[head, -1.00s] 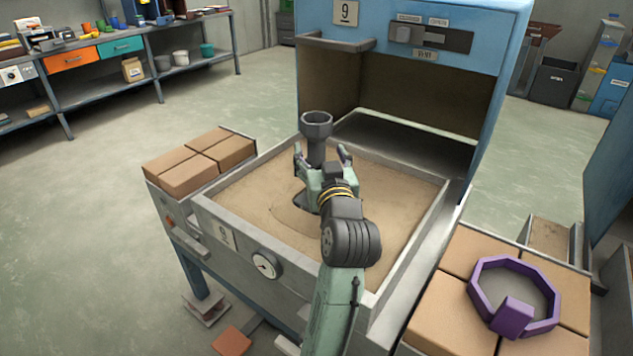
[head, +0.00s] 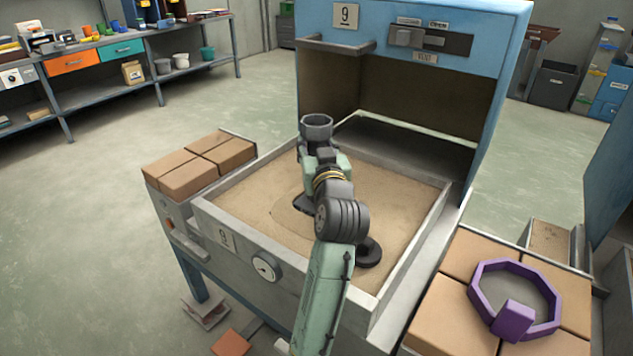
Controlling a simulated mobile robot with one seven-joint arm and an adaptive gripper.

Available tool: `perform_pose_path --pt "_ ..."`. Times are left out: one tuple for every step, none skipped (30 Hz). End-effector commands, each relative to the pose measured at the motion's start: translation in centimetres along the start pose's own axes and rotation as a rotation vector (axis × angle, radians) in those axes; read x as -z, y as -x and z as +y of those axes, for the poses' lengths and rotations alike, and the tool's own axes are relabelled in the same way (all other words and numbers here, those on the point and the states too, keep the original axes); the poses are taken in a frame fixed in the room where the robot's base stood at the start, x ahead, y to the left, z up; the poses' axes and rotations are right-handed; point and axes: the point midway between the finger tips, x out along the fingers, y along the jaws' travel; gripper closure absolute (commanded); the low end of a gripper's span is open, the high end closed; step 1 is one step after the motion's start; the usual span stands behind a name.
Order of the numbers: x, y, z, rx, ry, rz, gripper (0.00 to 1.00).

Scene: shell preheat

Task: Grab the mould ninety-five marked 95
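A dark grey mould (head: 316,124) with a wide cup-shaped top stands upright in the sand of the open box. No 95 mark is readable on it. My gripper (head: 322,156) is right at the mould, just below its cup. The gripper's own body and wrist hide its fingertips and the mould's stem, so I cannot tell whether the fingers touch it. A dark flat foot (head: 303,205) shows in the sand left of my wrist.
A dark round disc (head: 369,251) lies in the sand right of my arm. The blue furnace hood (head: 420,40) rises behind. Bricks (head: 188,179) line the left edge. A purple octagonal ring (head: 513,298) lies on bricks at right.

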Motion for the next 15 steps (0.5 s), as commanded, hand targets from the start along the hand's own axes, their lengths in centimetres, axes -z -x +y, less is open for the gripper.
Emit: perform_pose_path --pt "-0.01 0.01 0.00 0.000 0.000 0.000 0.65" --pt "-0.01 0.01 0.00 0.000 0.000 0.000 0.67" --pt "-0.01 0.01 0.01 0.000 0.000 0.000 0.70" --pt "-0.01 0.01 0.01 0.000 0.000 0.000 0.72" --pt "-0.01 0.01 0.02 0.000 0.000 0.000 0.74" --pt "-0.01 0.01 0.02 0.000 0.000 0.000 0.76" --pt "-0.01 0.01 0.02 -0.001 0.000 0.000 0.78" --pt "-0.01 0.01 0.02 -0.001 0.000 0.000 0.80" --pt "-0.02 0.01 0.03 -0.001 0.000 0.000 0.83" --pt "-0.02 0.01 0.03 -0.001 0.000 0.000 0.85" --pt "-0.02 0.01 0.03 -0.001 0.000 0.000 0.87" --pt "-0.02 0.01 0.03 -0.001 0.000 0.000 0.90" --pt "-0.03 0.01 0.03 -0.001 0.000 -0.001 0.92" --pt "-0.03 0.01 0.03 0.000 0.000 -0.001 0.94" --pt "-0.03 0.01 0.03 0.000 0.000 -0.001 0.96"
